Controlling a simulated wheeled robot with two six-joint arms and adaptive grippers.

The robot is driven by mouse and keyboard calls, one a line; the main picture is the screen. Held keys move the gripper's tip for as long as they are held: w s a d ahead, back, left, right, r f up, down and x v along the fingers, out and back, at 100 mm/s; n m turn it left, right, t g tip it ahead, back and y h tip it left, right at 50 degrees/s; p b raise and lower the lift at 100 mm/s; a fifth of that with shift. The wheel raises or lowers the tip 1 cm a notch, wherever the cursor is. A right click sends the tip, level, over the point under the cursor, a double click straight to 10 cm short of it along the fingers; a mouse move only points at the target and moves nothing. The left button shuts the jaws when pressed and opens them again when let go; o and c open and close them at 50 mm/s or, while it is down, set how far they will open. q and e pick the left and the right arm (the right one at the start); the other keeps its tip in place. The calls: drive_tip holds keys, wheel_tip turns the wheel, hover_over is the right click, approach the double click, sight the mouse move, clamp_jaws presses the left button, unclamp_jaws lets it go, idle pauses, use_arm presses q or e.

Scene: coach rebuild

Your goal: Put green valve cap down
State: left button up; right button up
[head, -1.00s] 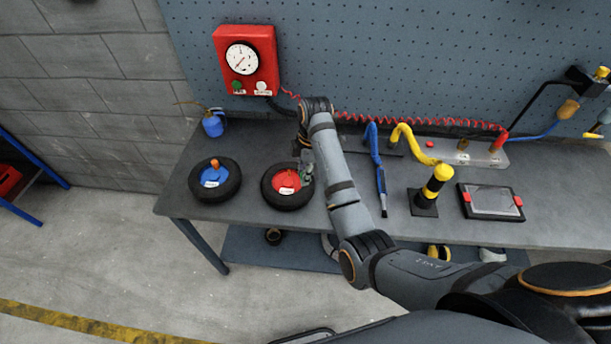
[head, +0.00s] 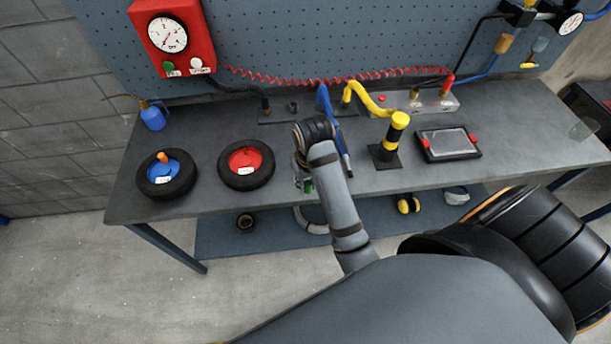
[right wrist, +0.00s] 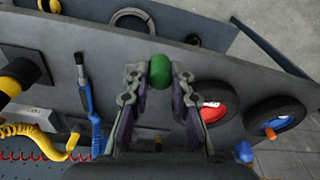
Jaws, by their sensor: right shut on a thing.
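The green valve cap (right wrist: 159,71) is between the fingertips of my right gripper (right wrist: 158,74) in the right wrist view. In the head view the cap (head: 308,186) shows only as a small green patch, mostly hidden by the arm. My right gripper (head: 304,184) is shut on it near the front edge of the workbench (head: 225,202), right of the wheel with the red hub (head: 246,164). I cannot tell whether the cap touches the bench. My left gripper is not in view.
A wheel with a blue hub and orange cap (head: 165,174) lies at left. A blue brush (right wrist: 84,94) lies beside the gripper. A black and yellow post (head: 392,138) and a tablet (head: 448,143) are further right. A red gauge box (head: 173,38) hangs behind.

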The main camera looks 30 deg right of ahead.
drive_tip(key=w+d+f+b, duration=0.1)
drive_tip(key=w+f+b, duration=0.1)
drive_tip(key=w+b, duration=0.1)
drive_tip(key=w+d+f+b, duration=0.2)
drive_tip(key=w+f+b, duration=0.1)
drive_tip(key=w+d+f+b, duration=0.2)
drive_tip(key=w+b, duration=0.1)
drive_tip(key=w, duration=0.1)
drive_tip(key=shift+f+b, duration=0.3)
drive_tip(key=shift+b, duration=0.1)
drive_tip(key=shift+w+d+f+p, duration=0.2)
drive_tip(key=shift+w+f, duration=0.1)
drive_tip(key=shift+w, duration=0.2)
drive_tip(key=shift+w+d+f+p, duration=0.15)
drive_tip(key=shift+w+f, duration=0.1)
drive_tip(key=shift+w, duration=0.2)
drive_tip(key=shift+w+d+f, duration=0.25)
drive_tip(key=shift+f, duration=0.25)
drive_tip(key=f, duration=0.3)
drive_tip(key=shift+w+f, duration=0.15)
drive_tip(key=shift+w, duration=0.05)
drive_tip(key=shift+s+f+p, duration=0.1)
drive_tip(key=shift+p, duration=0.2)
drive_tip(key=o, duration=0.8)
drive_tip(key=shift+o, duration=0.2)
